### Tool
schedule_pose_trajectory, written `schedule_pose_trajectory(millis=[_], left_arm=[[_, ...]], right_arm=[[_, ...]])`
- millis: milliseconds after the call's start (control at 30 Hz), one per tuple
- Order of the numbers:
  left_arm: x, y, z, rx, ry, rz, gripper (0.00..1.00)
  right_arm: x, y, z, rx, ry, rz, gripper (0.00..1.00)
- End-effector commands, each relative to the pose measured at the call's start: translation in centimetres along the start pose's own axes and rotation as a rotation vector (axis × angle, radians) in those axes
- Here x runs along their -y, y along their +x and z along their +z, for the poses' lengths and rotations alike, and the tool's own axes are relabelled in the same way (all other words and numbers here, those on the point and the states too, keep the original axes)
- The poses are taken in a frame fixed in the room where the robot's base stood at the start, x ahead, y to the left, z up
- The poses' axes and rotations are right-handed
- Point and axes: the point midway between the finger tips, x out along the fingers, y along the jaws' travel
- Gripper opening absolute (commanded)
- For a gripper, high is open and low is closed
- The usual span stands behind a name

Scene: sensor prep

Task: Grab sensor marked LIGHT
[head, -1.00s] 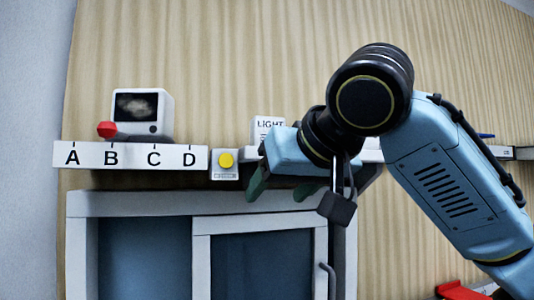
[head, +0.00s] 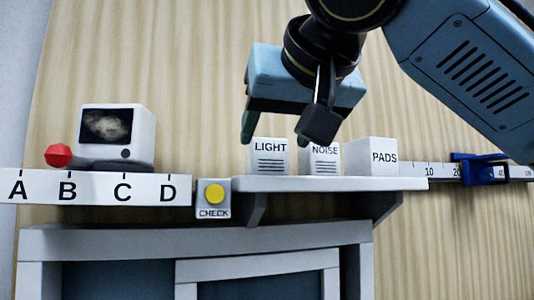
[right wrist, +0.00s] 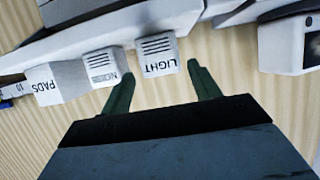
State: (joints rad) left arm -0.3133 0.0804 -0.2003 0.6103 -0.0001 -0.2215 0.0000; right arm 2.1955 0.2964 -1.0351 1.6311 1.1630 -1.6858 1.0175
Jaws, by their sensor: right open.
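The white sensor box marked LIGHT (head: 269,158) stands upright on a white shelf (head: 330,184), left of the box marked NOISE (head: 325,160). My right gripper (head: 275,132) is open and empty, with its green fingers just above the tops of these two boxes in the head view. In the right wrist view, the LIGHT box (right wrist: 157,55) shows upside down between and beyond the two open fingertips (right wrist: 160,75). The finger on the left there is close to the NOISE box (right wrist: 106,68). My left gripper is not in view.
A white box marked PADS (head: 371,158) stands right of NOISE. Left are a yellow CHECK button (head: 214,195), a rail lettered A to D (head: 95,188) with a red pointer (head: 58,155), and a small monitor (head: 117,134). A blue slider (head: 482,170) sits on a scale at right.

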Motion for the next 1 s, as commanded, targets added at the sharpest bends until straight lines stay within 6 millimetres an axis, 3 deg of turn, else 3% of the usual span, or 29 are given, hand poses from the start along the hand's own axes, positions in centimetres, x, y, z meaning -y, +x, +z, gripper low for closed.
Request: schedule_pose_trajectory(millis=[267,500,800,1000], left_arm=[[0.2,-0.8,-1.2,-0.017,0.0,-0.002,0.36],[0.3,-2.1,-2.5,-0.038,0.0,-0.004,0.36],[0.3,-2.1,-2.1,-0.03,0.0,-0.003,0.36],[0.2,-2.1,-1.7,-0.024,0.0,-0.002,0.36]], right_arm=[[-0.1,2.3,-0.1,0.001,-0.001,0.001,0.62],[-0.1,5.7,-0.1,0.001,0.001,-0.001,0.62],[-0.1,6.5,0.1,-0.001,0.001,-0.002,0.62],[-0.1,6.5,0.1,0.0,0.001,-0.002,0.38]])
